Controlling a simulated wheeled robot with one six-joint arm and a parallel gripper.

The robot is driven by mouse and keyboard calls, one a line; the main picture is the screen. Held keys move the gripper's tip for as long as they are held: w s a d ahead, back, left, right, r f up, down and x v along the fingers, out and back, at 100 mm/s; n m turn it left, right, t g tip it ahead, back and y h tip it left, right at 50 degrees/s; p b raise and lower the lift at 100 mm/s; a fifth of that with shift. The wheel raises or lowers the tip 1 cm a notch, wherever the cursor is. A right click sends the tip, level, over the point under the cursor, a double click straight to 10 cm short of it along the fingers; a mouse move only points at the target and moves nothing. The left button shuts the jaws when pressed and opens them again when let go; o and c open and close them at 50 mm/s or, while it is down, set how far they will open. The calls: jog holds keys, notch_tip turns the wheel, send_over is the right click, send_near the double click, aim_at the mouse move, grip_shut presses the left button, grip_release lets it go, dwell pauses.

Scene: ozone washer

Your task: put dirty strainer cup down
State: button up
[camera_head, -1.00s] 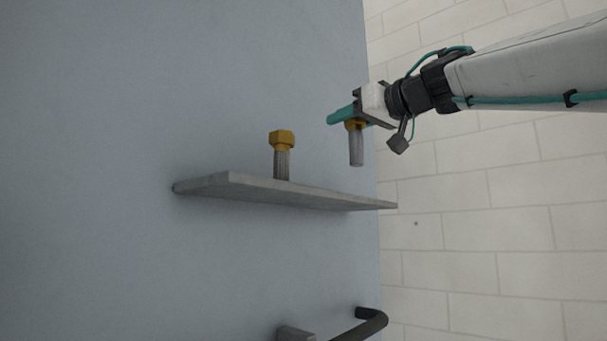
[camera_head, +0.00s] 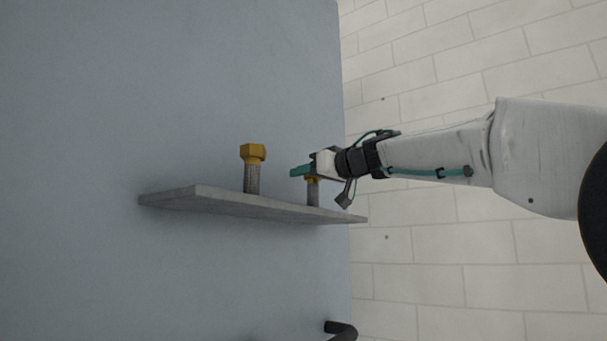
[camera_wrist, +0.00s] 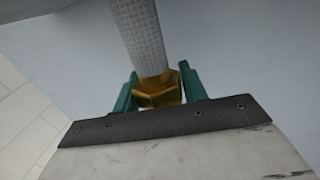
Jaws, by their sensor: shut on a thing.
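My gripper (camera_head: 303,171) is at the right part of a grey shelf in the head view. Its green fingers are shut on the yellow hex head of a strainer cup (camera_head: 313,192) with a grey mesh body. The cup hangs upright, head up, and its lower end is at the shelf top; I cannot tell whether it touches. In the wrist view the gripper (camera_wrist: 158,88) has a green finger on each side of the yellow head, and the mesh body of the cup (camera_wrist: 138,32) extends away. The grey shelf (camera_head: 225,199) juts from a blue-grey wall.
A second strainer cup (camera_head: 252,168) with a yellow hex head stands upright on the shelf, left of my gripper. The blue-grey wall (camera_head: 120,90) is close behind. A dark handle (camera_head: 341,330) shows below the shelf. The shelf's left part is clear.

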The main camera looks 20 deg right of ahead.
jog(key=shift+f, duration=0.1)
jog(key=o, duration=1)
jog(key=shift+s+d, duration=0.1)
jog(key=shift+s, duration=0.05)
jog(key=v, duration=1.1)
jog(key=shift+s, duration=0.35)
jog(key=shift+d, duration=0.15)
